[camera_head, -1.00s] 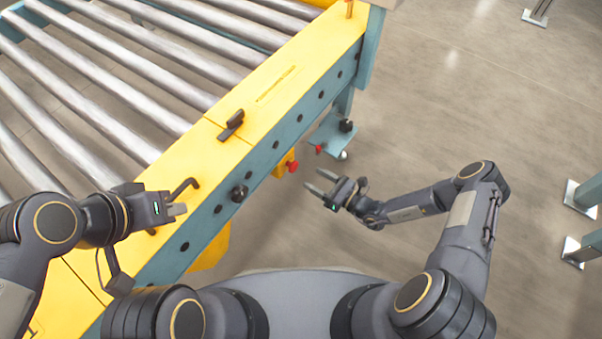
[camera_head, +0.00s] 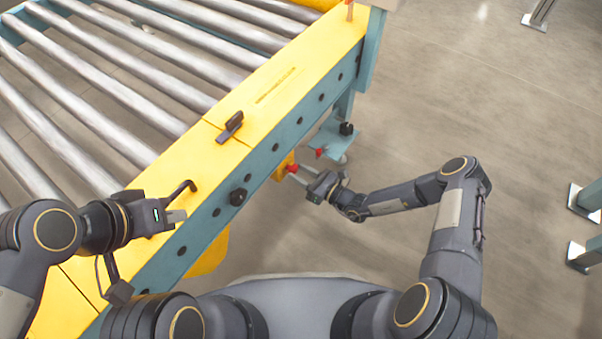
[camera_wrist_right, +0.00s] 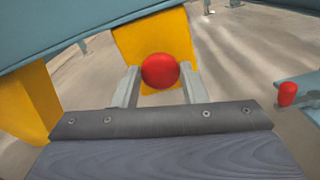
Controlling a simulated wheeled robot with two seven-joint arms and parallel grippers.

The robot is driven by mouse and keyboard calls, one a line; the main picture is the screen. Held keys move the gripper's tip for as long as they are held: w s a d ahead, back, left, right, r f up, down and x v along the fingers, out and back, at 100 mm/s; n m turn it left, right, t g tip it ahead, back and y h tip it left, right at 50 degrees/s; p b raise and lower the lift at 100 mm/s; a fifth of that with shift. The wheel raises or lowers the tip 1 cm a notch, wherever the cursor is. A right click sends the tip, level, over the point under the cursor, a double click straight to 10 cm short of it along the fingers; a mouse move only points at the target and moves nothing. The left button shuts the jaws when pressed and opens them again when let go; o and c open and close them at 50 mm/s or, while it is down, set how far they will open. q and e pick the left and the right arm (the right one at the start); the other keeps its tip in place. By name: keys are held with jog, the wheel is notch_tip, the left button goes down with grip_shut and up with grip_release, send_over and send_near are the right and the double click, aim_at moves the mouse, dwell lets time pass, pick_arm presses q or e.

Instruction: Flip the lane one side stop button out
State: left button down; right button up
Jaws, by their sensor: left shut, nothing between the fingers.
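The red stop button (camera_head: 292,168) sits on a yellow box (camera_head: 283,166) under the conveyor's blue-grey side rail. In the right wrist view the round red button (camera_wrist_right: 160,71) shows in front of its yellow box (camera_wrist_right: 155,38), between the fingertips. My right gripper (camera_head: 295,173) is open with its fingertips at the button. My left gripper (camera_head: 181,216) is shut and empty, over the near edge of the yellow rail.
The roller conveyor (camera_head: 100,85) fills the upper left. A black handle (camera_head: 181,187) and a dark bracket (camera_head: 231,126) stand on its yellow rail (camera_head: 262,108). A second red knob (camera_head: 320,153) is by the blue-grey foot (camera_head: 332,137).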

grip_shut()
jog(key=shift+s+d+r+p, duration=0.1)
jog(key=shift+s+d+p, duration=0.25)
jog(key=shift+d, duration=0.1)
jog(key=o, duration=0.7)
grip_release()
jog(key=shift+d, duration=0.1)
jog(key=p+v, duration=0.2)
jog(key=v, duration=0.6)
